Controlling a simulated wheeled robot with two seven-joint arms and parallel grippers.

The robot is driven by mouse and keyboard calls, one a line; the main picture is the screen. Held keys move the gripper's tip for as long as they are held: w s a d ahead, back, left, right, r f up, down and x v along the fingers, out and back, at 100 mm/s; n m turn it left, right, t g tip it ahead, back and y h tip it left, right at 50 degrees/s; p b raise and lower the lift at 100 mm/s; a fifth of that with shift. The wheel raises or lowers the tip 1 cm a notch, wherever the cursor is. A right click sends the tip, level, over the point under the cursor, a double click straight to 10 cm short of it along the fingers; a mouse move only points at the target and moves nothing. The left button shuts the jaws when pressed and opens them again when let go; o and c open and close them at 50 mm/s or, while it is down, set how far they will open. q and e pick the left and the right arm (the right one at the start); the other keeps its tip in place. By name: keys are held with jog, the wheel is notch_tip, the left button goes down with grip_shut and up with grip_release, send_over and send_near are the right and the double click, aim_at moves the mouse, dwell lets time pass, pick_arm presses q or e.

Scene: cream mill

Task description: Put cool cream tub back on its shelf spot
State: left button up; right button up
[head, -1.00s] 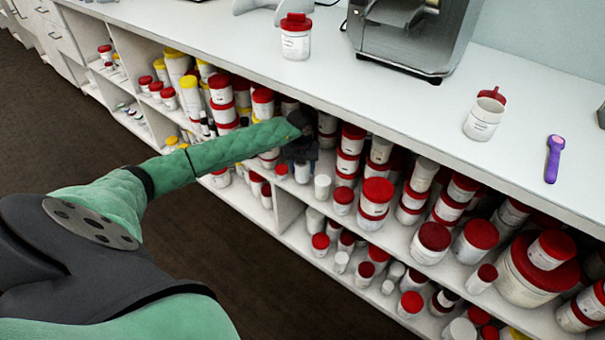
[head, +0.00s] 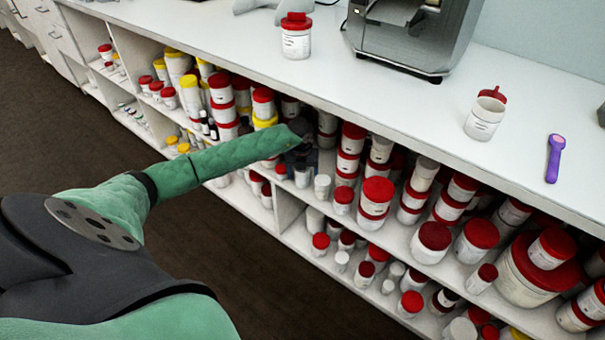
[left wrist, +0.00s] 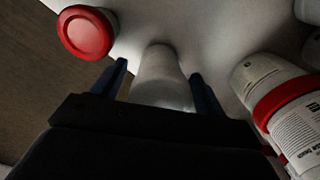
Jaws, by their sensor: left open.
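My left gripper (head: 303,158) reaches into the upper shelf bay under the counter, dark and partly hidden by my forearm and the shadow. In the left wrist view its two fingers (left wrist: 158,88) are apart, one on each side of a plain white tub (left wrist: 160,72) that stands on the shelf. I cannot see whether the fingers touch it. No label shows on this tub, so I cannot tell for sure that it is the cool cream tub. My right gripper is not in view.
Crowded tubs fill the shelves (head: 410,250).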

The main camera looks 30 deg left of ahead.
pick_arm(q)
jog(key=shift+r, duration=0.15)
notch_tip(320, 180, up, 8)
jog(key=shift+a+f, duration=0.1)
jog(key=shift+f, duration=0.15)
dwell(0.5)
